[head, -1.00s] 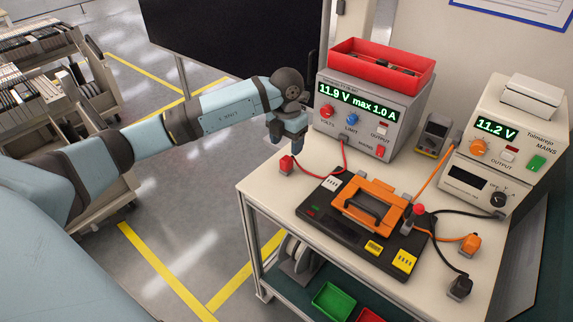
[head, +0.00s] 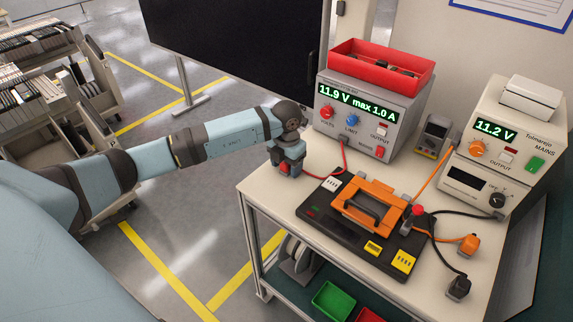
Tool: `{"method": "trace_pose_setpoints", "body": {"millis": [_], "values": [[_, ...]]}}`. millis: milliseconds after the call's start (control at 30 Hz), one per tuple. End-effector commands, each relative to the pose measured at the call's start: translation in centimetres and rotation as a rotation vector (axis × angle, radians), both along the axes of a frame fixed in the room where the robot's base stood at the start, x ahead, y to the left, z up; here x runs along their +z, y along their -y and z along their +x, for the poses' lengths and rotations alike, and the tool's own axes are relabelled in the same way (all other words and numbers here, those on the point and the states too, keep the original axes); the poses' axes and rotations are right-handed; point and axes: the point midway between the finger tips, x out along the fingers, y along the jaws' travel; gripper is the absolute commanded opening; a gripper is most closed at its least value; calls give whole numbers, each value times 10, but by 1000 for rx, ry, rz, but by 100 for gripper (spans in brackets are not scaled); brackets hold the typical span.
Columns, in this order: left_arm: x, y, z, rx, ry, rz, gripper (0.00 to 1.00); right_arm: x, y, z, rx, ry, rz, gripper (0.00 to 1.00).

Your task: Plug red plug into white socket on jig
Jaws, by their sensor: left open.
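The red plug (head: 284,169) stands at the left edge of the tabletop, mostly hidden by my gripper, with a red cable running to the left power supply. My left gripper (head: 285,167) is pointed down over the red plug, its open fingers around or just in front of it; I cannot tell whether they touch it. The jig (head: 318,203) is a black plate with an orange clamp frame (head: 367,203). The white socket (head: 331,184) is at its upper left corner, to the right of my gripper. My right gripper is not in view.
The left power supply (head: 365,128) carries a red bin (head: 372,68) and stands behind the jig. The right supply (head: 476,185) stands at the right. A black plug (head: 458,288) and an orange plug (head: 468,245) lie right of the jig, with loose cables. Yellow sockets (head: 404,261) sit along the jig's front.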

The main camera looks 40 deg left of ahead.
Motion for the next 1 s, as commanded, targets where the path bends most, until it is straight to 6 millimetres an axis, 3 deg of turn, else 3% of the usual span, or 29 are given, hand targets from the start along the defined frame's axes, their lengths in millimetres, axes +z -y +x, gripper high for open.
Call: {"method": "trace_pose_setpoints", "body": {"millis": [367, 500, 600, 1000], "values": [[-4, 0, 0, -1, 1, 0, 59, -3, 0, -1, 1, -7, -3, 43], [-4, 0, 0, -1, 1, 0, 27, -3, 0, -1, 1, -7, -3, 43], [-4, 0, 0, -1, 1, 0, 11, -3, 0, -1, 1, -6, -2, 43], [3, 0, 1, -1, 2, 0, 11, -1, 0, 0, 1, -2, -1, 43]]}}
